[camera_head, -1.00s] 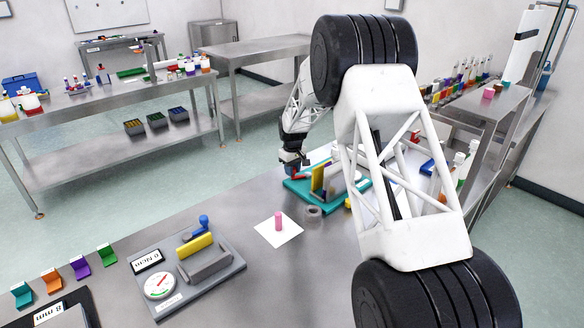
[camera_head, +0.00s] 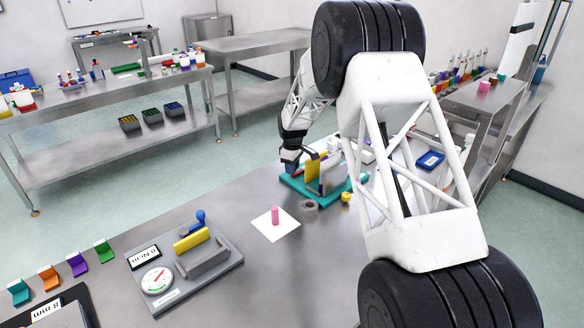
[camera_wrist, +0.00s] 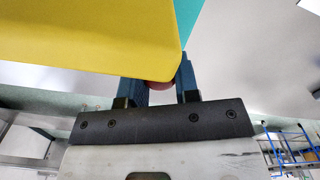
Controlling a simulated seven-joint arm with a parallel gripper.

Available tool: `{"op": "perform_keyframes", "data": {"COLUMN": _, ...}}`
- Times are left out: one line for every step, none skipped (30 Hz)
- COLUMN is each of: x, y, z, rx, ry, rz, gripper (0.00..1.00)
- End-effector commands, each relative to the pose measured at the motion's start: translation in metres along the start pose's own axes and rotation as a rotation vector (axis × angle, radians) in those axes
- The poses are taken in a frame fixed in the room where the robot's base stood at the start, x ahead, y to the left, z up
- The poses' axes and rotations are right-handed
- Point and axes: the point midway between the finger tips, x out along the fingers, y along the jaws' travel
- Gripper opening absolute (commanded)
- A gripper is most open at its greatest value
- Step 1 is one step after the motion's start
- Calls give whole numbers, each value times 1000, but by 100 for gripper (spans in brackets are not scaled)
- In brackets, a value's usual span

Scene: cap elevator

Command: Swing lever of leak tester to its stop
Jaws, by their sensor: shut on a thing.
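The leak tester, as I take it, has a teal base (camera_head: 291,181) and stands on the bench beyond the white card. Upright yellow plates (camera_head: 312,168) rise from it. My gripper (camera_head: 290,165) is at its far left side, pointing down. In the wrist view, the dark blue fingers (camera_wrist: 161,84) are shut on a small reddish, rounded piece (camera_wrist: 160,86), probably the lever's knob. A yellow plate (camera_wrist: 90,40) fills the upper left there and hides the rest of the lever. I cannot tell the lever's angle.
A gauge fixture (camera_head: 215,262) with a blue-knobbed lever stands at the front left. A pink cylinder (camera_head: 276,215) stands on a white card (camera_head: 284,231). A grey ring (camera_head: 310,205) and yellow piece (camera_head: 346,197) lie near the teal base. My arm hides part of the bench at right.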

Motion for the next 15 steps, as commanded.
{"op": "perform_keyframes", "data": {"x": -1, "y": 0, "z": 0, "rx": 0, "ry": 0, "rz": 0, "gripper": 0}}
{"op": "perform_keyframes", "data": {"x": -1, "y": 0, "z": 0, "rx": 0, "ry": 0, "rz": 0, "gripper": 0}}
{"op": "perform_keyframes", "data": {"x": -1, "y": 0, "z": 0, "rx": 0, "ry": 0, "rz": 0, "gripper": 0}}
{"op": "perform_keyframes", "data": {"x": -1, "y": 0, "z": 0, "rx": 0, "ry": 0, "rz": 0, "gripper": 32}}
{"op": "perform_keyframes", "data": {"x": -1, "y": 0, "z": 0, "rx": 0, "ry": 0, "rz": 0, "gripper": 37}}
{"op": "perform_keyframes", "data": {"x": -1, "y": 0, "z": 0, "rx": 0, "ry": 0, "rz": 0, "gripper": 43}}
{"op": "perform_keyframes", "data": {"x": -1, "y": 0, "z": 0, "rx": 0, "ry": 0, "rz": 0, "gripper": 48}}
{"op": "perform_keyframes", "data": {"x": -1, "y": 0, "z": 0, "rx": 0, "ry": 0, "rz": 0, "gripper": 52}}
{"op": "perform_keyframes", "data": {"x": 0, "y": 0, "z": 0, "rx": 0, "ry": 0, "rz": 0, "gripper": 55}}
{"op": "perform_keyframes", "data": {"x": 0, "y": 0, "z": 0, "rx": 0, "ry": 0, "rz": 0, "gripper": 55}}
{"op": "perform_keyframes", "data": {"x": 0, "y": 0, "z": 0, "rx": 0, "ry": 0, "rz": 0, "gripper": 55}}
{"op": "perform_keyframes", "data": {"x": 0, "y": 0, "z": 0, "rx": 1, "ry": 0, "rz": 0, "gripper": 55}}
{"op": "perform_keyframes", "data": {"x": 0, "y": 0, "z": 0, "rx": 1, "ry": 0, "rz": 0, "gripper": 55}}
{"op": "perform_keyframes", "data": {"x": 0, "y": 0, "z": 0, "rx": 1, "ry": 0, "rz": 0, "gripper": 55}}
{"op": "perform_keyframes", "data": {"x": 0, "y": 0, "z": 0, "rx": 1, "ry": 0, "rz": 0, "gripper": 55}}
